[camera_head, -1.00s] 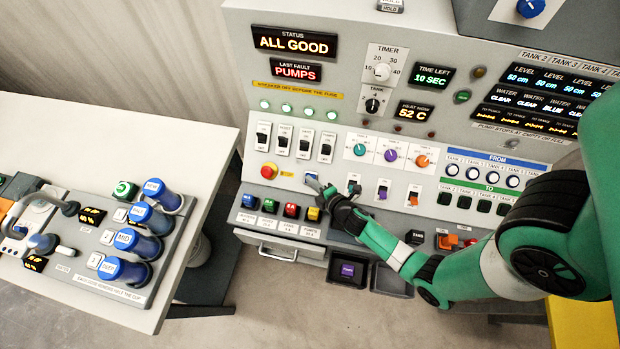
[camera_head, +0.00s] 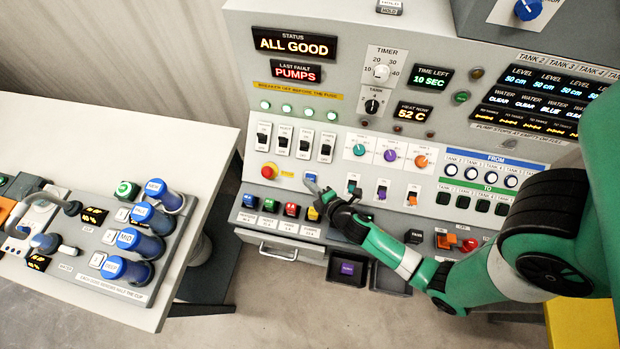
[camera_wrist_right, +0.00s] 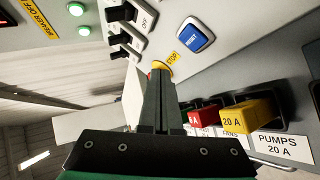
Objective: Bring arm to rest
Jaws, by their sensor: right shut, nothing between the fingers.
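My right arm comes in from the right in the head view. Its dark gripper (camera_head: 319,189) is shut and empty, in front of the console's lower panel, close to the blue reset button (camera_head: 311,177). In the right wrist view the shut fingers (camera_wrist_right: 160,78) point towards the stop button's yellow base (camera_wrist_right: 162,67) and partly hide the button. The blue reset button (camera_wrist_right: 195,37) shows clear of them there. I cannot tell whether the fingertips touch the panel. My left gripper is not in view.
Coloured fuses, including the yellow one (camera_head: 313,214), sit just below the gripper. Toggle switches (camera_head: 382,190) stand right of it. An open bin with a purple block (camera_head: 347,269) is below. A white table (camera_head: 110,135) with a cup-dispensing panel is at left, with floor between.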

